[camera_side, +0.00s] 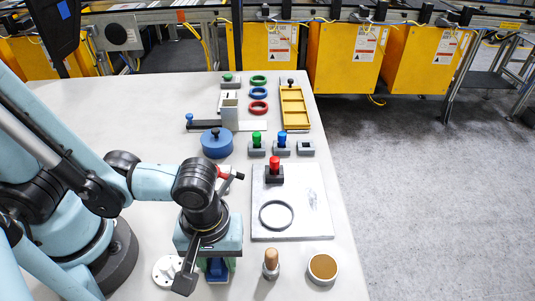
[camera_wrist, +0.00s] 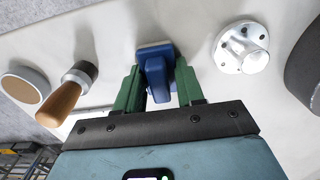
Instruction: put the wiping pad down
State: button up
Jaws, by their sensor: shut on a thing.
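The wiping pad (camera_wrist: 156,68) is a blue block with a handle and a pale layer on its far face. It is held between the two green fingers of my gripper (camera_wrist: 158,84), which are shut on its sides. In the side view the blue pad (camera_side: 217,270) shows under my gripper (camera_side: 219,263), near the front of the table. I cannot tell whether its pale face touches the table top. My wrist and gripper body hide part of it from above.
A wooden-handled tool (camera_side: 271,264) and a round brown-topped pot (camera_side: 322,269) stand to the right. A white flanged hub (camera_side: 167,270) is close on the left. Behind lie a metal plate (camera_side: 313,207) with a black ring (camera_side: 276,215) and a red-knobbed block (camera_side: 274,170).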

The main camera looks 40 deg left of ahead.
jog(key=shift+f, duration=0.45)
jog(key=o, duration=1.1)
jog(key=shift+c, duration=0.2)
jog(key=shift+r, duration=6.45)
jog(key=shift+w, duration=0.1)
jog(key=w+a+r+t, duration=0.1)
jog(key=w, duration=0.2)
jog(key=w+a+r+t, duration=0.1)
jog(key=w+r, duration=0.1)
jog(key=w, duration=0.2)
jog(key=w+a+r+t, duration=0.1)
jog(key=w+a, duration=0.1)
jog(key=w, duration=0.1)
jog(key=shift+w+a+r+t+y, duration=0.1)
jog(key=shift+w+r+t+y, duration=0.1)
jog(key=shift+w+t+y, duration=0.15)
jog(key=a+f+m+t, duration=0.1)
jog(key=a+m, duration=0.2)
jog(key=a, duration=0.1)
jog(key=w+a+m+t, duration=0.1)
jog(key=a+m, duration=0.2)
jog(key=a, duration=0.2)
jog(key=w+a+f+m+t, duration=0.1)
jog(key=a+m, duration=0.2)
jog(key=a, duration=0.1)
jog(key=shift+w+a+f+t, duration=0.15)
jog(key=shift+w+f+t, duration=0.1)
jog(key=shift+f, duration=0.1)
